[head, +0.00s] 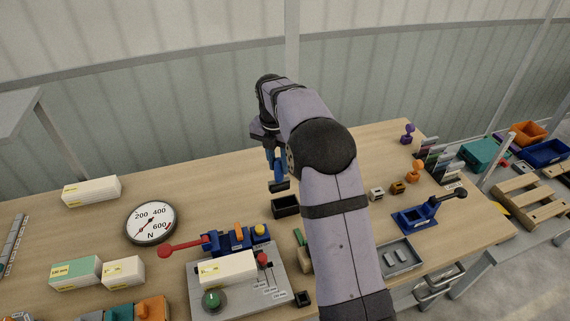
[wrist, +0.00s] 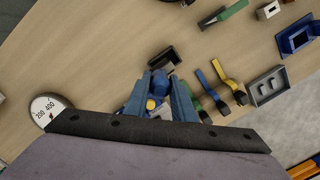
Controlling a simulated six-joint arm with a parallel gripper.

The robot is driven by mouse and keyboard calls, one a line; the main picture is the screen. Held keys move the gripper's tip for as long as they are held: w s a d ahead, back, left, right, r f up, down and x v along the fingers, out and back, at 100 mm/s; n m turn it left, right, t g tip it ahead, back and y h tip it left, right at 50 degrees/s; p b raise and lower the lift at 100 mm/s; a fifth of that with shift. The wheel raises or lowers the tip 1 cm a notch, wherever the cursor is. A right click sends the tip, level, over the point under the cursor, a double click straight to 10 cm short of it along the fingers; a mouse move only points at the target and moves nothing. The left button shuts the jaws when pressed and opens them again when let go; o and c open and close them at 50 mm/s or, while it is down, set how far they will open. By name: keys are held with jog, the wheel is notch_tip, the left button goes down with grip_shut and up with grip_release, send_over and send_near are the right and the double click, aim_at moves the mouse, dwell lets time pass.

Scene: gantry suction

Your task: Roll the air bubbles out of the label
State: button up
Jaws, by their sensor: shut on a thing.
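My gripper (head: 277,172) hangs above the middle of the table, its blue fingers pointing down. It is shut on a small blue and black tool, whose dark end (head: 280,187) shows below the fingers. In the wrist view the fingers of my gripper (wrist: 160,84) close around a blue part (wrist: 158,80). A white box (head: 228,268) lies on a grey fixture plate (head: 276,262) in front of my gripper, apart from it. Another box (head: 77,272) at lower left carries a green label. I cannot make out air bubbles on any label.
A black open box (head: 285,207) stands just in front of my gripper. A round gauge (head: 151,222) stands left. Blue, yellow and grey fittings lie right. The back middle of the table is clear.

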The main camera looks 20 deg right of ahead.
jog(key=s+a+r+n+p, duration=0.35)
jog(key=a+r, duration=0.25)
jog(key=a, duration=0.6)
jog(key=s+a+r+n+p, duration=0.2)
jog(key=a+r+p, duration=0.35)
jog(key=a, duration=0.55)
jog(key=s+a+n+p, duration=0.25)
jog(key=s+a, duration=0.35)
jog(key=s, duration=0.4)
jog(key=s+d+f+m, duration=0.2)
jog(key=s+f+m, duration=0.1)
jog(key=f+m, duration=0.3)
jog(key=shift+m+p, duration=0.35)
jog(key=shift+m, duration=0.85)
jog(key=shift+s+f, duration=0.1)
jog(key=shift+s, duration=0.05)
